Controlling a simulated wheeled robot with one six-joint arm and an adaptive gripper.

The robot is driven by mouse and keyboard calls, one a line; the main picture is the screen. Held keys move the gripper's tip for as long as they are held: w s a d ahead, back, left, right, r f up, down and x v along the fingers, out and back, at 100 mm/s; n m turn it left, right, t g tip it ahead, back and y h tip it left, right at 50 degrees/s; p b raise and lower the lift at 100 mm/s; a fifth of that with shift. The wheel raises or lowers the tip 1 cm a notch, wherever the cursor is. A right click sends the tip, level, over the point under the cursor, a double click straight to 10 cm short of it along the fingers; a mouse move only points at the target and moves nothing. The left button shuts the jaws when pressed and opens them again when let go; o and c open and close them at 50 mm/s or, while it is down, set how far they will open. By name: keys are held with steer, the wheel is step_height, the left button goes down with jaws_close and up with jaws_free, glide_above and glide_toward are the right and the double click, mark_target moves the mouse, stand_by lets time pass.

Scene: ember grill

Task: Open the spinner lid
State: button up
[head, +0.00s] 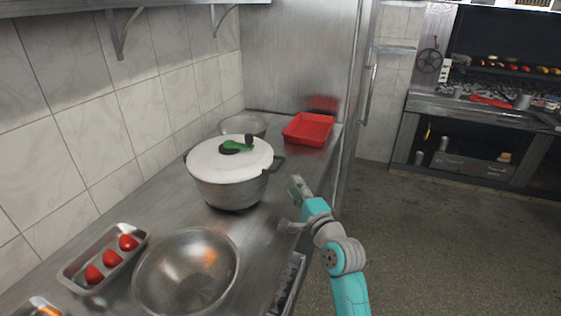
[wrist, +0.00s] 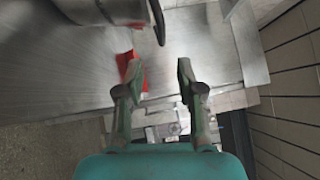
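The spinner, a grey metal pot (head: 229,190), stands on the steel counter in the head view. Its white lid (head: 214,168) sits on top, with a green crank (head: 238,146) and a dark knob on it. My gripper (head: 295,207) is to the right of the spinner near the counter's edge, apart from it. In the wrist view my gripper (wrist: 158,78) has its two fingers spread, with nothing between them. Part of the spinner's metal side (wrist: 108,8) and a dark side handle (wrist: 158,22) show at the top of that view. The lid is not clearly seen there.
A large steel bowl (head: 188,272) and a tray (head: 72,272) with red tomatoes stand in front of the spinner. Behind are another bowl (head: 243,125) and a red tray (head: 307,129). A tiled wall (head: 60,120) runs along the left. The floor (head: 450,240) on the right is clear.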

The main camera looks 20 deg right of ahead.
mark_target(281, 162)
steer(key=w, duration=0.3)
steer(key=w+a+r, duration=0.1)
steer(key=w, duration=0.6)
steer(key=shift+w+a+r, duration=0.15)
steer(key=shift+w+a, duration=0.15)
steer(key=shift+w, duration=0.1)
jaws_close()
